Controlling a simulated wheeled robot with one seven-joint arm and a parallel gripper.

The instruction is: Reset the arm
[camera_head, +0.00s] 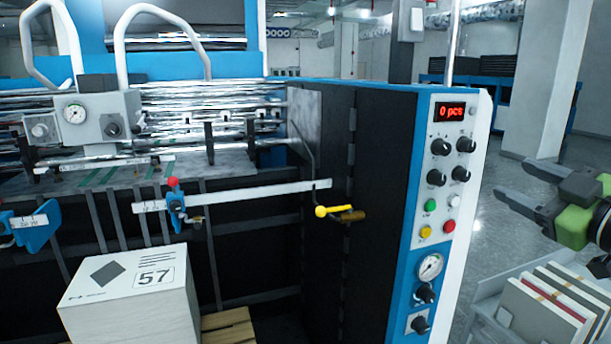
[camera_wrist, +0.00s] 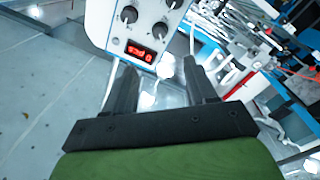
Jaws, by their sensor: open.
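My gripper (camera_head: 537,193) is at the right edge of the head view, with dark fingers and a green body, raised beside the machine's control panel. In the wrist view my gripper (camera_wrist: 165,88) has its two dark fingers apart with nothing held between them. Most of my arm is outside the head view. The control panel (camera_head: 437,190) of the laminating machine has dials, coloured buttons and a red display reading "0 pcs" (camera_head: 450,112). The panel (camera_wrist: 150,30) also shows beyond the fingers in the wrist view, turned nearly upside down.
A white stack marked 57 (camera_head: 130,290) sits in front of the machine at lower left. A yellow-tipped lever (camera_head: 338,212) juts from the machine. A light cart (camera_head: 490,310) holding several upright boards (camera_head: 545,310) stands below my gripper. Open floor (camera_head: 500,225) lies between panel and gripper.

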